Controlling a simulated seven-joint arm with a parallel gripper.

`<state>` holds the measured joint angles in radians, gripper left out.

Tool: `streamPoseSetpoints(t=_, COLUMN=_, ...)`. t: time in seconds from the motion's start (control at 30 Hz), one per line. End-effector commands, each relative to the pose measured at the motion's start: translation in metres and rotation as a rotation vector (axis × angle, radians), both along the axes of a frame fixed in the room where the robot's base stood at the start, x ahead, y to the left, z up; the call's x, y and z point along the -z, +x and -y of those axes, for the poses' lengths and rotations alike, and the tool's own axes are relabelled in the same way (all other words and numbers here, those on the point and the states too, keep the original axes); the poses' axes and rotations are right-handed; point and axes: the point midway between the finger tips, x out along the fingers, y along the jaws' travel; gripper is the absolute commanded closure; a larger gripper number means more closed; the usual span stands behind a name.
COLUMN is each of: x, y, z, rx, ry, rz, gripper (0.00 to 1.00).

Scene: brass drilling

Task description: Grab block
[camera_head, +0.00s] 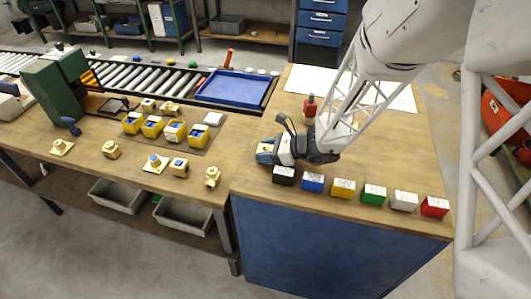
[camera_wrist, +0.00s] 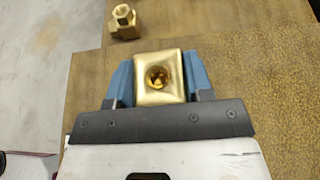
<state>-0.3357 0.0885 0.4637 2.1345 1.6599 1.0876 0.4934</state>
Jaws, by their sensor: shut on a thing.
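A brass block (camera_wrist: 158,77) with a round hole in its top face sits between the two blue fingers of my gripper (camera_wrist: 158,80) in the wrist view. The fingers touch it on its left and right sides. In the head view my gripper (camera_head: 264,150) is over the left part of the right-hand table, and the block shows only as a small yellowish patch at its fingertips. Whether the block touches the table or is lifted cannot be told.
A row of coloured boxes, from black (camera_head: 284,175) to red (camera_head: 434,207), stands along the table's front edge. Several brass parts (camera_head: 111,149) and yellow fixtures (camera_head: 152,126) are on the left table. A red-topped object (camera_head: 310,108) stands behind my gripper. A blue tray (camera_head: 232,88) lies further back.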

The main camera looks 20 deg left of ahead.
Motion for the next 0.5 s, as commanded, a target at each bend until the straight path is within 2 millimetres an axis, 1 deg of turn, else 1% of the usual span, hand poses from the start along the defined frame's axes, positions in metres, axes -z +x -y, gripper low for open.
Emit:
streamPoseSetpoints(t=0.27, x=-0.006, y=0.0, z=0.0, rx=0.001, ry=0.001, rz=0.001, gripper=0.98)
streamPoseSetpoints(t=0.5, x=-0.025, y=0.001, z=0.0, rx=0.0, ry=0.001, rz=0.003, gripper=0.98)
